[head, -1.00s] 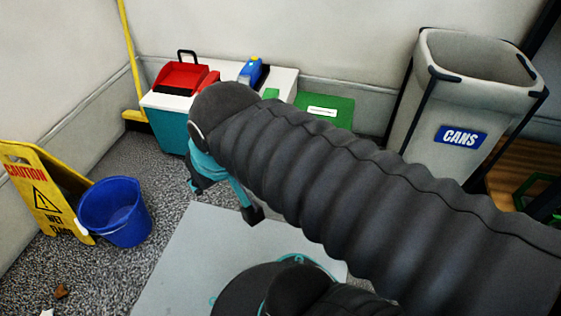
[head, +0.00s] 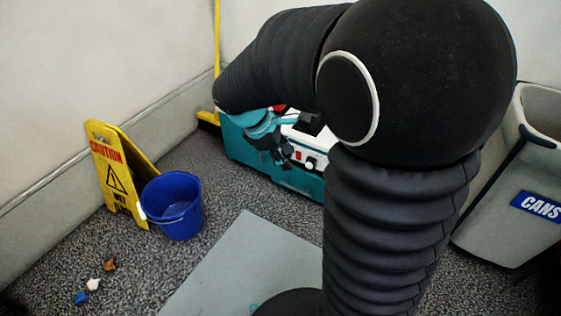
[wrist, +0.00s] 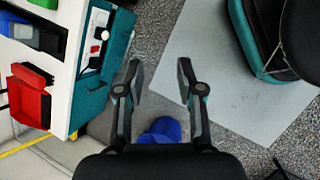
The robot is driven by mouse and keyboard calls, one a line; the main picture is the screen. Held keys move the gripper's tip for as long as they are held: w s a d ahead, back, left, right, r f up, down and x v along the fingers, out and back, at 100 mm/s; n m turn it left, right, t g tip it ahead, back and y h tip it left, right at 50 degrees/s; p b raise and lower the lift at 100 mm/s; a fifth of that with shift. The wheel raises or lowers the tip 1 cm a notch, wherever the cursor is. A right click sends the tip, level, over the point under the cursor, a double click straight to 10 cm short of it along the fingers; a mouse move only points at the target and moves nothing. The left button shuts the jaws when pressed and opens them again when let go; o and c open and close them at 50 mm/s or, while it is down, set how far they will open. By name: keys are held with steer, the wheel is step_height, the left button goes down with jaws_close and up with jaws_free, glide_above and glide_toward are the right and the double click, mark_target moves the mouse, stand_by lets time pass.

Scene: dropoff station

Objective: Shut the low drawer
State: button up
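The teal and white cabinet (head: 240,150) stands against the back wall, partly hidden by my arm. A white front panel (head: 305,145) with a red switch and a knob shows on it. Below it is a teal lower front (head: 295,180), which also shows as a teal band in the wrist view (wrist: 118,42). I cannot tell how far the low drawer stands out. My gripper (head: 277,150) hangs in front of the cabinet. In the wrist view its two fingers (wrist: 160,88) are spread apart with nothing between them, to the right of the teal band.
A blue bucket (head: 173,208) and a yellow caution sign (head: 115,175) stand at the left. Small litter (head: 93,284) lies on the floor near them. A grey mat (head: 240,265) lies in front of the cabinet. A grey cans bin (head: 505,210) stands at the right.

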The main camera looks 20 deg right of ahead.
steer(key=w+d+f+n+h+p, duration=0.15)
steer(key=w+f+n+h, duration=0.45)
steer(key=w+f+n, duration=1.1)
steer(key=n+t+h, duration=0.4)
steer(key=n, duration=0.7)
glide_toward(295, 189)
steer(key=x, duration=1)
steer(key=shift+w+d+f, duration=0.15)
steer(key=shift+c, duration=0.2)
jaws_close()
